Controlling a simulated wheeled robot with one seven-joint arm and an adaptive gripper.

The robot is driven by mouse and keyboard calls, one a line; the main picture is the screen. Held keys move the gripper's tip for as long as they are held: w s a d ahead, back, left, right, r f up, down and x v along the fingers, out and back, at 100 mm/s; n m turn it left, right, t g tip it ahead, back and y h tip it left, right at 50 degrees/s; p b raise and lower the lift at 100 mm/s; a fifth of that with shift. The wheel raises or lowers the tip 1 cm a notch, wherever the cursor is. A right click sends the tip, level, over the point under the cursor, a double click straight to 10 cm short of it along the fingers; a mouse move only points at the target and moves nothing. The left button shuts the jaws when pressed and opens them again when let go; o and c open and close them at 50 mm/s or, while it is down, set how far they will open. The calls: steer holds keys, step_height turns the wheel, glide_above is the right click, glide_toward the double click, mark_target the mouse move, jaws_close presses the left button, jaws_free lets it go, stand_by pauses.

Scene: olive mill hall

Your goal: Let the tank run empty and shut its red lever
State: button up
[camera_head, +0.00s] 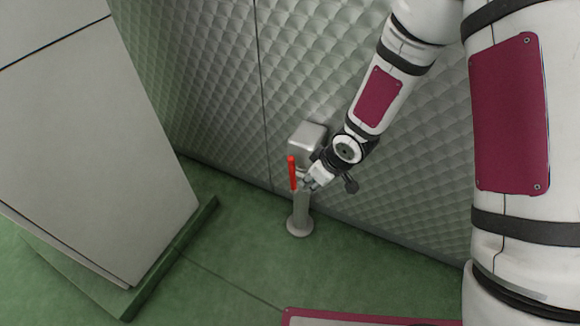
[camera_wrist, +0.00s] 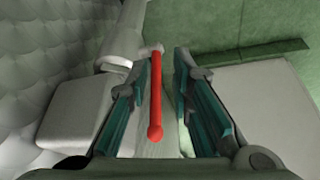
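The red lever (camera_head: 292,172) points upward in the head view, at the top of a grey upright pipe (camera_head: 301,212) with a round foot on the green floor. My gripper (camera_head: 306,182) is beside the lever, just to its right. In the wrist view the red lever (camera_wrist: 156,100) runs between the two teal-lined fingers of my gripper (camera_wrist: 172,95), closer to the left finger. The fingers stand apart with a clear gap on the right side. The tank is not clearly identifiable, though a dimpled metal wall (camera_head: 350,80) rises behind the lever. No flowing liquid shows.
A grey box (camera_head: 307,137) sits against the dimpled wall just behind the lever. A large pale cabinet (camera_head: 100,140) stands on a green plinth at the left. The green floor (camera_head: 225,245) between cabinet and pipe is clear.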

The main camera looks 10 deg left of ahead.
mark_target(293, 164)
steer(key=w+a, duration=0.2)
steer(key=a, duration=0.1)
steer(key=w+a+b, duration=0.1)
steer(key=w+a, duration=0.1)
steer(key=w, duration=0.1)
steer(key=shift+a, duration=0.4)
steer(key=shift+w+a+f+b, duration=0.2)
steer(key=shift+f+b, duration=0.35)
jaws_close()
